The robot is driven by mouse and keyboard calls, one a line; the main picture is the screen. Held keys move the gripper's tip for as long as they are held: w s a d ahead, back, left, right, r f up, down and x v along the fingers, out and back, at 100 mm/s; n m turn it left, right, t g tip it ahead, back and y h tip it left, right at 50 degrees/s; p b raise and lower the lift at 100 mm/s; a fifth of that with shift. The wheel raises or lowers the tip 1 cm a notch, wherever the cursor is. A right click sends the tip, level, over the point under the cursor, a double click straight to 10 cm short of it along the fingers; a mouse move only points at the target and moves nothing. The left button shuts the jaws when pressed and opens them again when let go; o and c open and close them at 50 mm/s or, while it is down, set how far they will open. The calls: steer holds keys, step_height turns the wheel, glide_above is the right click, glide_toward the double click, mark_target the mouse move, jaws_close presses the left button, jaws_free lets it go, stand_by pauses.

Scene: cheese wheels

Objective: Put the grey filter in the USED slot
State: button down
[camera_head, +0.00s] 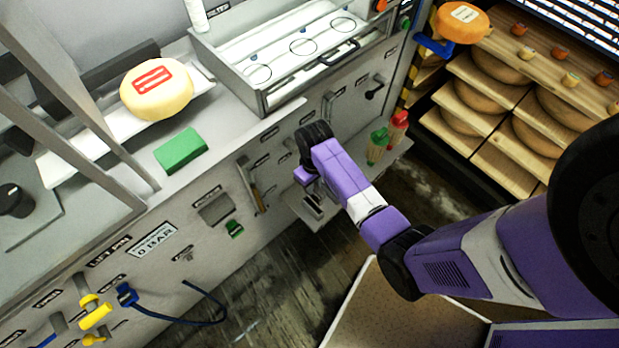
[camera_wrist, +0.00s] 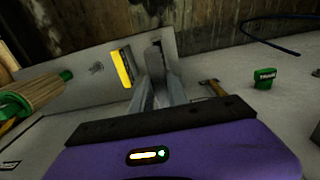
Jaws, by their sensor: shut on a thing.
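My gripper (camera_wrist: 163,78) is at the grey plate (camera_wrist: 85,62) that juts from the machine front; the plate also shows in the head view (camera_head: 312,212). The fingers are shut on a narrow grey piece, seemingly the grey filter (camera_wrist: 157,52), which they mostly hide. It stands at the plate, beside a yellow upright strip (camera_wrist: 122,69). I cannot tell whether it is inside a slot or only over one. No USED label is readable.
A hammer (camera_wrist: 212,88) and a green knob (camera_wrist: 264,78) are on the machine front. Cheese shelves (camera_head: 500,110) stand at the right. A cheese wheel (camera_head: 156,93) and green block (camera_head: 181,151) are on the counter.

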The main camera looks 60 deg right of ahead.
steer(key=shift+r+p, duration=0.2)
steer(key=shift+p, duration=0.15)
steer(key=shift+f+b, duration=2.15)
steer(key=shift+f, duration=0.9)
steer(key=shift+p, duration=0.65)
steer(key=shift+f+b, duration=2.45)
steer(key=shift+f, duration=0.85)
steer(key=c, duration=1.2)
jaws_free()
steer(key=shift+r, duration=0.1)
steer(key=shift+r+p, duration=0.45)
steer(key=shift+r, duration=3.4)
